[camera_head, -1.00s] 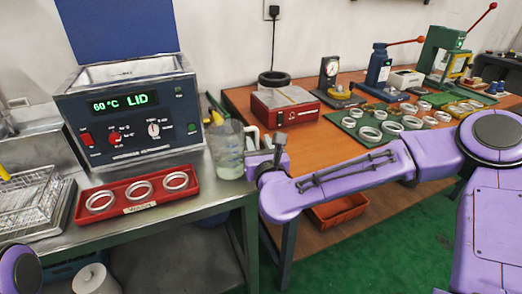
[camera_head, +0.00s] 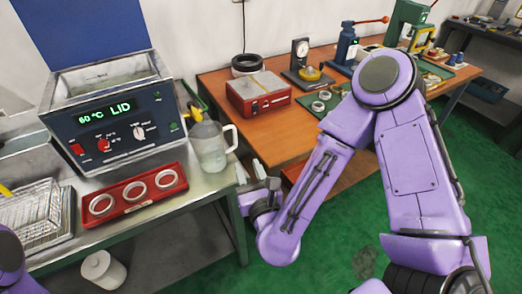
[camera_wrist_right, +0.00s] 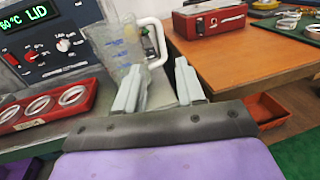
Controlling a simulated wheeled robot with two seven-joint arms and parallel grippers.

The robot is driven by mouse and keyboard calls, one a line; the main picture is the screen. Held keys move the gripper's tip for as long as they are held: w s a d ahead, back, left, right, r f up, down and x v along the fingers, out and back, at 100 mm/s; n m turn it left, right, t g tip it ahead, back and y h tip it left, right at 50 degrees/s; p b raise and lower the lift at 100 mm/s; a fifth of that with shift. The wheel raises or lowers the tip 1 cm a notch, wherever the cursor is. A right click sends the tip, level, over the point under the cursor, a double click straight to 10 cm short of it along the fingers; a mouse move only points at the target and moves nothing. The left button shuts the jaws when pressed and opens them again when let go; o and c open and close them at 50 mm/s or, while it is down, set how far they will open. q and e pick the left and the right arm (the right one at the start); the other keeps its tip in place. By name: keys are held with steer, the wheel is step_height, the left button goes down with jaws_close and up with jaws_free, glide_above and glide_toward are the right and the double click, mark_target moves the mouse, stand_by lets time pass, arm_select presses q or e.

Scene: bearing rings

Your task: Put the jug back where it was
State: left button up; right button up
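The clear jug (camera_head: 211,150) with a white handle stands upright on the metal bench (camera_head: 212,186), right of the heated bath and beside the right end of the red ring tray. Its handle points right, toward the wooden table. In the right wrist view the jug (camera_wrist_right: 118,48) shows just beyond the fingers, its lower part partly hidden by one. My right gripper (camera_head: 251,171) is open and empty near the bench's right edge, apart from the jug and lower right of it. Its two grey fingers (camera_wrist_right: 160,80) have a clear gap between them. My left gripper is out of view.
The heated bath (camera_head: 122,124) reads 60 °C with its blue lid raised. The red tray (camera_head: 119,212) holds three rings. A wire basket (camera_head: 28,212) stands at left. The wooden table (camera_head: 268,139) bears a red box (camera_head: 257,97) and presses.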

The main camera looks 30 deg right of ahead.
steer(key=s+f+n+g+y, duration=0.2)
steer(key=s+f+n+g, duration=0.2)
steer(key=f+n, duration=0.85)
steer(key=s+d+f+n+g+h, duration=0.1)
steer(key=s+d+f+n+g, duration=0.4)
steer(key=s+f+n, duration=0.3)
steer(key=s+d+f+n+g+h, duration=0.1)
steer(key=s+d+f+n+g, duration=0.4)
steer(key=s, duration=0.7)
step_height(320, 180, down, 4)
steer(key=d+n, duration=0.2)
steer(key=n, duration=0.3)
steer(key=shift+n+g+h, duration=0.3)
steer(key=shift+n, duration=0.05)
